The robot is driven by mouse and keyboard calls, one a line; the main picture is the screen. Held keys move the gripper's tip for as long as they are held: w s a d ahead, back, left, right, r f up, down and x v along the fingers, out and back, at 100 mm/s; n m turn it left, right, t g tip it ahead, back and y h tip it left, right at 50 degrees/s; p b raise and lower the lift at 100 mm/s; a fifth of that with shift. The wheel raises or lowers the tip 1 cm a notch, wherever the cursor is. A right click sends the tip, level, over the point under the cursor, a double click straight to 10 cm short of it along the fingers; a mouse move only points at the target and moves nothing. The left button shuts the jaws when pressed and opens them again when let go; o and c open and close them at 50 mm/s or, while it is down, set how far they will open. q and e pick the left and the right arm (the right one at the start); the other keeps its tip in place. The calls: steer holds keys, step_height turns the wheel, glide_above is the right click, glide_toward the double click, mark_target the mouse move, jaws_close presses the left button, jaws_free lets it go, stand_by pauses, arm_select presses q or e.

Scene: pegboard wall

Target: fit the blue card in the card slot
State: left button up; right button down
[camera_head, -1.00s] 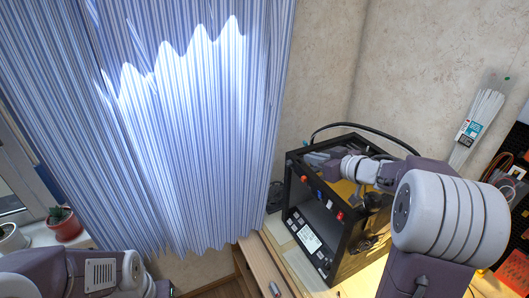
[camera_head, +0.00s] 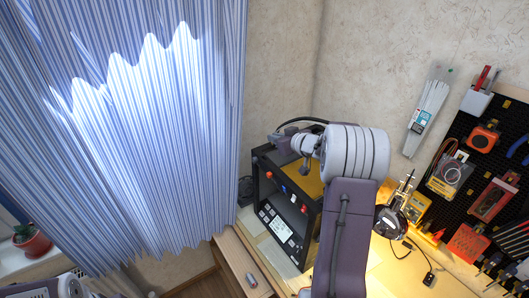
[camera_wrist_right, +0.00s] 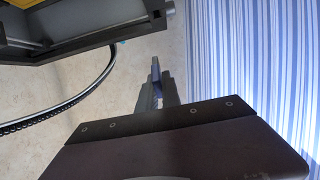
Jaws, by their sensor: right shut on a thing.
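My right gripper (camera_wrist_right: 160,92) is shut on a thin blue-grey piece (camera_wrist_right: 156,70), seen nearly edge-on between the fingers in the right wrist view; it appears to be the blue card. In the head view my right arm reaches over the black box-shaped machine, and its fingertips and the card are too small or hidden to make out. I cannot make out the card slot. Of my left arm only links show at the lower left; its gripper is out of view.
A striped curtain (camera_head: 130,150) hangs left of the machine. A dark cable (camera_wrist_right: 85,95) curves beside the machine in the wrist view. A small grey item (camera_head: 251,280) lies on the wooden surface.

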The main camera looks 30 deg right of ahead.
steer(key=w+f, duration=0.1)
steer(key=f, duration=0.1)
steer(key=w+a+f, duration=0.1)
steer(key=w+f, duration=0.1)
steer(key=w+a+f, duration=0.1)
steer(key=f, duration=0.1)
steer(key=shift+w+f, duration=0.1)
steer(key=shift+w, duration=0.05)
steer(key=shift+w+d+f, duration=0.1)
steer(key=shift+w+f, duration=0.1)
steer(key=shift+f, duration=0.15)
steer(key=shift+s+f, duration=0.1)
steer(key=shift+f, duration=0.05)
steer(key=c, duration=1.5)
jaws_free()
steer(key=shift+c, duration=0.2)
